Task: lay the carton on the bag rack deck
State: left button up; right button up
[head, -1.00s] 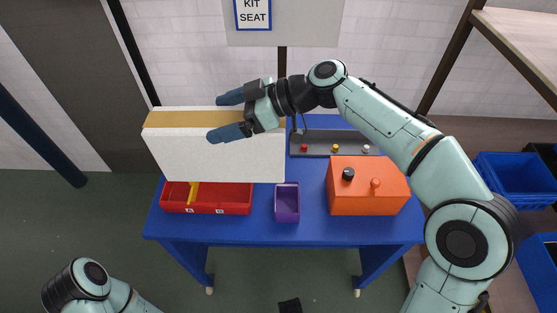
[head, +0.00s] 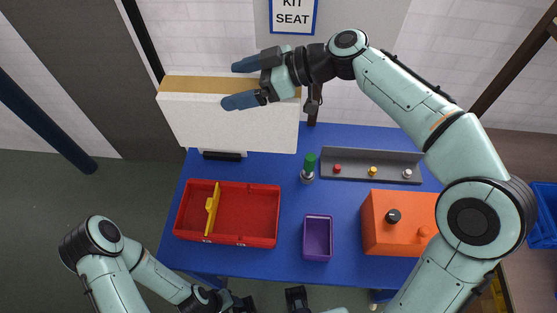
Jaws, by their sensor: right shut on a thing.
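The carton (head: 225,125) is a large white box with a tan strip along its top, at the upper left in the head view. My right gripper (head: 237,85) is shut on its top edge, one finger on the front white face and the other behind. The carton is held in the air and covers part of the table's back edge. My left arm comes in at the lower left; its gripper (head: 236,303) is cut by the bottom edge, so its fingers cannot be made out. I cannot make out a bag rack deck in this view.
The blue table (head: 275,168) bears a red tray (head: 255,208) with a yellow divider, a purple bin (head: 317,238), a green-topped bottle (head: 309,168), a grey tray (head: 390,166) and an orange box (head: 385,240). A "KIT SEAT" sign (head: 293,15) hangs behind.

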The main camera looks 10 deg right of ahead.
aim_at(248, 131)
notch_tip(248, 131, down, 14)
jog(key=shift+f+b, duration=0.2)
jog(key=shift+b, duration=0.5)
notch_tip(248, 131, down, 5)
jog(key=shift+f, duration=0.1)
jog(key=o, duration=1.7)
jog(key=shift+f, duration=0.15)
